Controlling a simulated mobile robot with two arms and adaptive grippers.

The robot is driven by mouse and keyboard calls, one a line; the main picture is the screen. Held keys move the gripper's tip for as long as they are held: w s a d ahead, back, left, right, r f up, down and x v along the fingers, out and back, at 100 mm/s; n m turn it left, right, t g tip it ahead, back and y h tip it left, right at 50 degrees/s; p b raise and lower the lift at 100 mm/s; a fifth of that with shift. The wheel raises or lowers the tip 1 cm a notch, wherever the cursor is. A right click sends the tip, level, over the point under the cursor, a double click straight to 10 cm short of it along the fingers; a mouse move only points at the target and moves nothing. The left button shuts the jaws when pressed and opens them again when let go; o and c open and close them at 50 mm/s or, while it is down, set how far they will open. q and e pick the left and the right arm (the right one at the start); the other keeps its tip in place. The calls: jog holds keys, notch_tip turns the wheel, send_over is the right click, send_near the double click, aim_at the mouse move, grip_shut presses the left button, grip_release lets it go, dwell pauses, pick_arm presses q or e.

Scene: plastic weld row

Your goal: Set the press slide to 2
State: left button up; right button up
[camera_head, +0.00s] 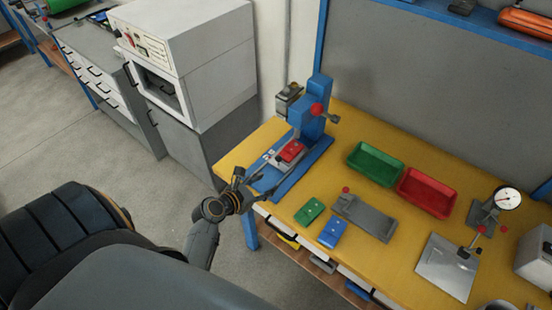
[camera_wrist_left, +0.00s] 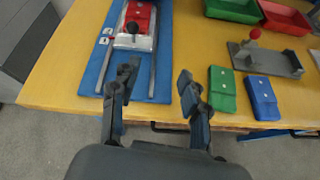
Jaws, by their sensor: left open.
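The blue press (camera_head: 312,122) stands at the left end of the yellow bench, with a red-knobbed lever at its top. Its slide (camera_wrist_left: 132,42) is a light metal plate on two rails over the blue base (camera_wrist_left: 163,60). It carries a red block (camera_head: 291,151) and has a dark knob (camera_wrist_left: 133,28) at its near end. Two small white labels (camera_wrist_left: 105,36) sit beside the left rail; their digits are too small to read surely. My left gripper (camera_wrist_left: 158,78) is open and empty, at the near end of the base, short of the knob. My right gripper is not in view.
Green (camera_head: 309,211) and blue (camera_head: 333,231) blocks lie near the bench's front edge, right of my left gripper. A grey fixture (camera_head: 365,218), a green tray (camera_head: 375,163) and a red tray (camera_head: 426,192) stand beyond. A gauge stand (camera_head: 490,208) is farther right.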

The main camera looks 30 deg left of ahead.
aim_at(277, 160)
pick_arm(q)
jog(key=w+a+f+n+b, duration=0.1)
jog(key=w+n+b, duration=0.1)
jog(key=w, duration=0.2)
jog(key=w+a+f+n+y+b, duration=0.1)
jog(key=w+f+b, duration=0.1)
jog(key=w+b, duration=0.1)
jog(key=w+a+f+n+t+b, duration=0.1)
jog(key=w+a+n+b, duration=0.1)
jog(key=w, duration=0.3)
jog(key=shift+f+n+b, duration=0.15)
jog(key=shift+n+b, duration=0.15)
jog(key=shift+b, duration=0.2)
jog(key=shift+w+a+b, duration=0.1)
jog(key=shift+w+b, duration=0.2)
jog(key=shift+w, duration=0.3)
jog(key=shift+c, duration=0.4)
grip_shut()
